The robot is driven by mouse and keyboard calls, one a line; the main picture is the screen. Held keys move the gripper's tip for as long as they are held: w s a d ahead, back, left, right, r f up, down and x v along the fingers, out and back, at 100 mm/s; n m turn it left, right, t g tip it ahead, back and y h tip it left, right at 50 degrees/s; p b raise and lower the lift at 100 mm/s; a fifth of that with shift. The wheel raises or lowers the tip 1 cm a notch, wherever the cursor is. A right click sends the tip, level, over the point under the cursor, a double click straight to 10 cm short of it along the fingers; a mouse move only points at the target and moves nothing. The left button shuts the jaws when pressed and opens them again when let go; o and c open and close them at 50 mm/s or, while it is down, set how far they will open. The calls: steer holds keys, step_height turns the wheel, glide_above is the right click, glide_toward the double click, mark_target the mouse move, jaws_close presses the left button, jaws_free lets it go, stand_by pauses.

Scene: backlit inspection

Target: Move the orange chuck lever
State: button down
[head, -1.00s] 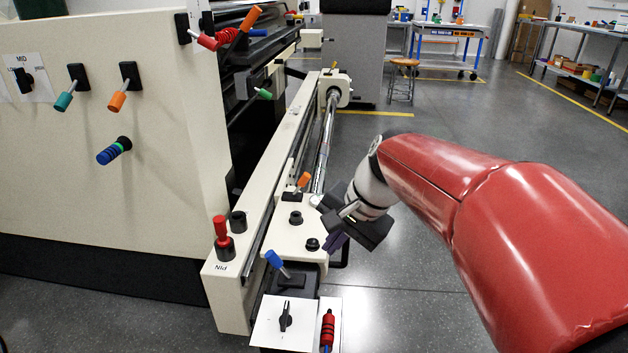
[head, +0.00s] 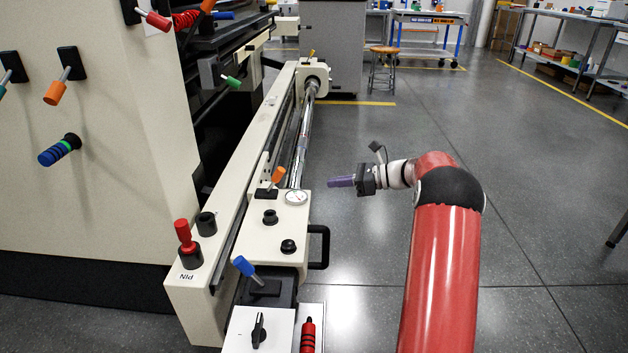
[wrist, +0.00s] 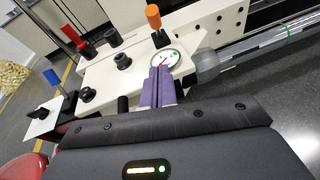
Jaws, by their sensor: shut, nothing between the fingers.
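A short lever with an orange grip (head: 277,175) stands on the cream carriage (head: 262,228), tilted up to the right from a black base beside a round dial. In the wrist view the orange grip (wrist: 153,17) is at the top, beyond the dial (wrist: 167,58). Another orange-gripped lever (head: 56,92) hangs from the cream cabinet at left; a third orange handle (head: 206,6) is at the top edge. I cannot tell from labels which is the chuck lever. My gripper (head: 329,182), with purple fingers, is shut and empty, in free air right of the carriage, apart from it. It also shows in the wrist view (wrist: 159,70).
A red-topped pin (head: 184,234), black knobs (head: 288,247) and a blue lever (head: 243,265) stand near the orange lever. A black loop handle (head: 322,247) sticks out from the carriage. A shiny bar (head: 303,140) runs behind.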

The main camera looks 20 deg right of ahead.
mark_target(294, 195)
steer(key=x, duration=0.8)
steer(key=shift+a+f+b, duration=0.2)
steer(key=shift+a+b, duration=0.15)
steer(key=shift+b, duration=0.05)
steer(key=a, duration=0.1)
steer(key=w+a+r, duration=0.1)
steer(key=shift+w+a+r, duration=0.2)
steer(key=shift+w+a, duration=0.15)
steer(key=shift+a, duration=0.05)
steer(key=shift+w+a+r, duration=0.25)
steer(key=shift+a, duration=0.1)
steer(key=shift+r, duration=0.1)
